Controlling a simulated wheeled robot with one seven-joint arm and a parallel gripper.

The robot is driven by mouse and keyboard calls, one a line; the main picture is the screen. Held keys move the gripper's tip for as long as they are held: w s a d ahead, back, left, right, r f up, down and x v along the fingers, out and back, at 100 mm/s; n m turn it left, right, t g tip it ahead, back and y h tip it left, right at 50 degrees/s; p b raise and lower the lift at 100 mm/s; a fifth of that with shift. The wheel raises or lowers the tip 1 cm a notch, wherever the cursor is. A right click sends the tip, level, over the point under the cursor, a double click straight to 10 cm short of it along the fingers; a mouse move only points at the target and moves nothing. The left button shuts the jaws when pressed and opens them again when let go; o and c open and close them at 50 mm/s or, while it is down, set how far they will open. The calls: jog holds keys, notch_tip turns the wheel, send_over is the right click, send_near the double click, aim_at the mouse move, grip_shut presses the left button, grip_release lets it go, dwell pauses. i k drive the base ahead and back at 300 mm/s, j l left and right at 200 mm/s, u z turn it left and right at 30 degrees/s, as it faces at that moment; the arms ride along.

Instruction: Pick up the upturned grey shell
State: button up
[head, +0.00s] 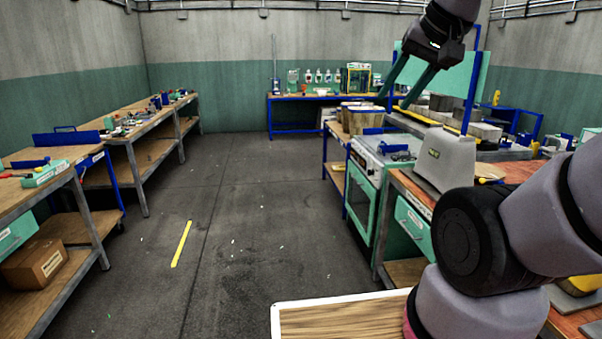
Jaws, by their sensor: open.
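A light grey tapered housing (447,163) with a small yellow-green label stands on the wooden bench at right. It is the piece that best fits the grey shell, but I cannot tell from this view whether it is upturned. My gripper (392,102) is at the upper right, pointing down and left, with its two long dark green fingers apart and nothing visible between them. In the picture the fingertips are above and left of the housing, and the depth between them is unclear. My arm covers part of the bench at lower right.
A green-fronted cabinet (362,200) stands left of the bench, with tan containers (362,118) behind it. Blue posts and grey blocks (472,125) crowd the area behind the housing. Benches line the left wall. The floor (225,215) between is open.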

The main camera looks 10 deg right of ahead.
aim_at(446, 158)
jog(key=i+z, duration=0.25)
jog(key=i, duration=0.25)
jog(key=i+j+z, duration=0.2)
jog(key=i, duration=0.3)
jog(key=i+j+z, duration=0.25)
jog(key=i, duration=0.2)
jog(key=i+j+z, duration=0.2)
jog(key=z, duration=0.2)
jog(key=i+j+z, duration=0.6)
jog(key=j+z, duration=0.25)
jog(key=i+j+z, duration=0.15)
jog(key=j+z, duration=0.25)
